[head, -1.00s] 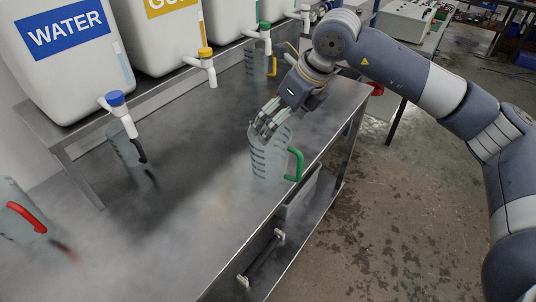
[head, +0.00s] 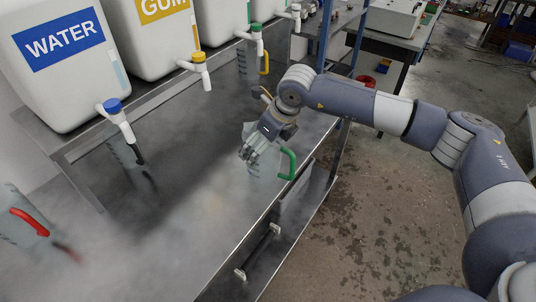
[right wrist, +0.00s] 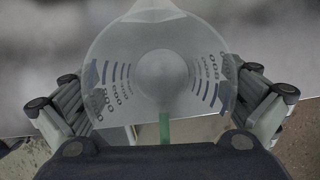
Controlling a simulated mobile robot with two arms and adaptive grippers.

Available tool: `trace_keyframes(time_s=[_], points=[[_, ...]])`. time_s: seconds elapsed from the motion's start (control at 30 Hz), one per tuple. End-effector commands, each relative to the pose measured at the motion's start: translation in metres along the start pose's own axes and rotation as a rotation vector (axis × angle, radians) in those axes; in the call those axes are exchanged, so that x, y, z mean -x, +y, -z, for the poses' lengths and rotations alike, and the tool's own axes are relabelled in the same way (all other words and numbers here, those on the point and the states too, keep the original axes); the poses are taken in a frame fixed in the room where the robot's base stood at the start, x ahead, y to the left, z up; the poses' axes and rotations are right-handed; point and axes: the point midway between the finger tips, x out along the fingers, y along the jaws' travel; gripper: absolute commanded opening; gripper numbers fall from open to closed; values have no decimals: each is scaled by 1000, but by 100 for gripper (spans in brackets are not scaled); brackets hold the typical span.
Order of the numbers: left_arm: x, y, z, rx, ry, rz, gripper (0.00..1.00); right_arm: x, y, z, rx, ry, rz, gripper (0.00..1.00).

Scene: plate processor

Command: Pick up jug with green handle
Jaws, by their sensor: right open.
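The clear jug with a green handle (head: 288,163) stands upright on the metal table near its front edge. The handle faces right in the head view. My right gripper (head: 247,153) is at the jug's upper part and covers some of it. In the right wrist view I look down into the jug (right wrist: 160,85), and its green handle shows at the bottom. The fingers of my right gripper (right wrist: 160,105) are spread open on either side of the jug; I cannot tell whether they touch it. My left gripper is in neither view.
A jug with a red handle (head: 30,222) stands at the left. A jug with a black handle (head: 127,152) stands under the water tank's tap, and one with a yellow handle (head: 263,63) further back. White tanks (head: 60,60) line the rear shelf. Bare metal table (head: 150,250) lies in front.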

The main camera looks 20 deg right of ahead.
Motion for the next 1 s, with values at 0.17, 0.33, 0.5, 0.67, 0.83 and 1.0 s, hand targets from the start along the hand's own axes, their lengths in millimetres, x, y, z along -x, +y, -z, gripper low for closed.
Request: trace_keyframes(time_s=[0.17,0.33,0.5,0.67,0.83,1.0], points=[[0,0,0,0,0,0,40,-2,0,0,1,-1,0,100],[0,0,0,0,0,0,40,-2,0,0,1,-1,0,75],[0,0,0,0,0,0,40,-2,0,0,1,0,0,60],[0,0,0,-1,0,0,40,-2,0,0,1,-1,0,60],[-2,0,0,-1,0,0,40,0,0,-1,1,-2,0,60],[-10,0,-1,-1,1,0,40,12,0,-6,2,-4,0,60]])
